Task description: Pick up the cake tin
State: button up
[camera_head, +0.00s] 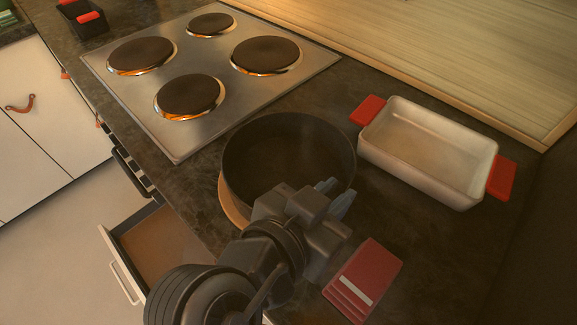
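The cake tin appears to be the dark, round, high-walled tin (285,128) on the counter, in the middle of the head view. It looks empty and stands upright, partly over a round tan board. My gripper (340,193) is at the tin's near right rim, with its two grey-blue fingers a little apart. It looks open. My gripper and wrist hide the near part of the tin. I cannot tell whether the fingers straddle the rim or touch it.
A white rectangular dish (428,150) with red handles stands to the right. A red box-like item (363,280) lies near my gripper. A four-plate hob (207,75) is behind left. The tan board (232,203) shows under the tin. An open drawer (165,245) juts out below the counter.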

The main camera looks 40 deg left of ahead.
grip_shut()
jog(key=shift+r, duration=0.15)
